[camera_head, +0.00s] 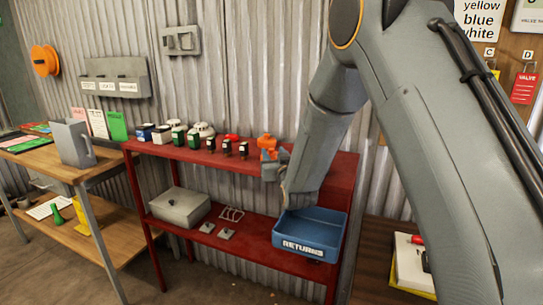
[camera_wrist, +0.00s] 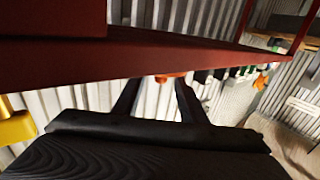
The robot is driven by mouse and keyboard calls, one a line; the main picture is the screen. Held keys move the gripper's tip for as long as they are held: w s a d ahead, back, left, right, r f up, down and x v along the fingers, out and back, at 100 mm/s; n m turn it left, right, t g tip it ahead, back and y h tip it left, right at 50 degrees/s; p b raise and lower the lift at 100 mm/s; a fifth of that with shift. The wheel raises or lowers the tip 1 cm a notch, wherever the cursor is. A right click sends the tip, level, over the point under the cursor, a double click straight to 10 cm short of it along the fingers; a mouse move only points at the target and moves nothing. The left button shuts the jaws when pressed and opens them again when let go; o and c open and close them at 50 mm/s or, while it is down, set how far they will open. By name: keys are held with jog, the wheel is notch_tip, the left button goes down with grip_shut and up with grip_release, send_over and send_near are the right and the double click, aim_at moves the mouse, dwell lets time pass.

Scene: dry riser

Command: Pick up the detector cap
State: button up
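An orange object (camera_head: 268,147), which may be the detector cap, is at the right part of the red shelf's top, right by my gripper (camera_head: 272,168). Its exact shape is too small to make out. In the wrist view, an orange piece (camera_wrist: 170,77) shows just beyond my fingertips, partly cut off by the dark red shelf edge. My two black fingers (camera_wrist: 156,86) stand apart with a gap between them, and nothing is clearly held. White round detector-like units (camera_head: 203,129) sit farther left on the same shelf top.
The red shelf (camera_head: 345,168) carries several small black, green and red items on top. Its lower board holds a grey box (camera_head: 180,206) and a blue returns tray (camera_head: 310,232). Corrugated wall is close behind.

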aim_at(273, 158)
jog(key=shift+w+a, duration=0.1)
grip_shut()
notch_tip(273, 158, up, 10)
jog(key=b, duration=0.1)
dwell(0.6)
